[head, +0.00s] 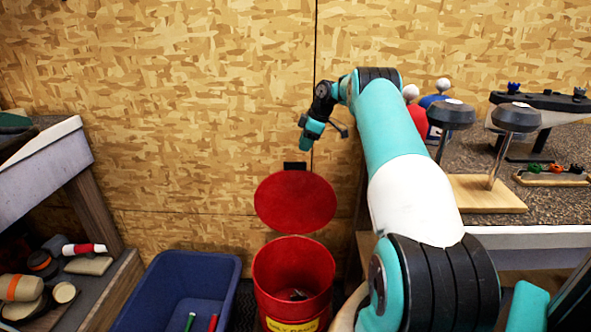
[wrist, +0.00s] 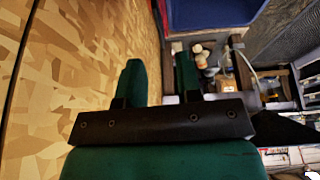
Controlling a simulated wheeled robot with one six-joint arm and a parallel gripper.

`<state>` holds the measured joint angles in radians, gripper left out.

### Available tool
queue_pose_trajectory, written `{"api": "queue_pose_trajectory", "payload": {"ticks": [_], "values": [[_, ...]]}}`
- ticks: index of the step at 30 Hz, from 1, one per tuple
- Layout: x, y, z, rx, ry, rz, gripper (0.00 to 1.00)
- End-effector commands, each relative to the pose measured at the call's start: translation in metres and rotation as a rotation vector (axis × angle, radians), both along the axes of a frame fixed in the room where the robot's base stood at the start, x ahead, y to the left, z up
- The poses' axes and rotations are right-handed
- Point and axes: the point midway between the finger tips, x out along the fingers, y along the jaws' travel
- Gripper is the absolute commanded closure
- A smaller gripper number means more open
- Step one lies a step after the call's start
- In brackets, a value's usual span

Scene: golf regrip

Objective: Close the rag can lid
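The red rag can (head: 293,262) stands on the floor at the lower middle of the head view, with a yellow label on its front. Its round red lid (head: 295,202) is raised, tilted back behind the mouth, with a dark tab at its top edge. Something small and dark lies inside the can. My gripper (head: 322,132) is above the lid, near the wall and apart from the lid. In the wrist view the two green fingers of my gripper (wrist: 160,68) are spread with nothing between them. I cannot make out the can or lid there.
A blue bin (head: 182,265) with a green and a red item stands left of the can. A shelf (head: 50,160) is at far left. A workbench (head: 520,236) with golf clubs in a wooden block is at right. The chipboard wall (head: 180,100) is close behind.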

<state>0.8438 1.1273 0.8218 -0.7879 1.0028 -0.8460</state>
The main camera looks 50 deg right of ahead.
Motion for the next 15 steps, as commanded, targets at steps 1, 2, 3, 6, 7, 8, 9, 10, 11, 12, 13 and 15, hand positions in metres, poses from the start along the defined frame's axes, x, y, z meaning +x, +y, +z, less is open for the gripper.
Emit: {"api": "queue_pose_trajectory", "payload": {"ticks": [1, 2, 3, 6, 7, 8, 9, 10, 11, 12, 13, 15], "values": [[0.004, 0.004, -0.013, 0.003, 0.001, 0.002, 0.68], [0.006, 0.006, -0.019, 0.002, 0.002, 0.002, 0.68], [0.009, 0.008, -0.027, 0.002, 0.002, 0.001, 0.68], [0.016, 0.012, -0.045, 0.002, 0.002, 0.001, 0.68], [0.017, 0.013, -0.05, 0.002, 0.001, 0.002, 0.68], [0.019, 0.015, -0.055, 0.001, 0.001, 0.003, 0.68], [0.021, 0.015, -0.06, 0.001, 0.001, 0.002, 0.68], [0.022, 0.016, -0.063, 0.0, 0.0, 0.001, 0.68], [0.023, 0.017, -0.066, 0.001, 0.001, 0.0, 0.68], [0.024, 0.018, -0.07, 0.0, 0.0, 0.001, 0.68], [0.025, 0.018, -0.072, 0.0, -0.001, 0.001, 0.68], [0.027, 0.019, -0.076, 0.0, -0.001, 0.001, 0.68]]}}
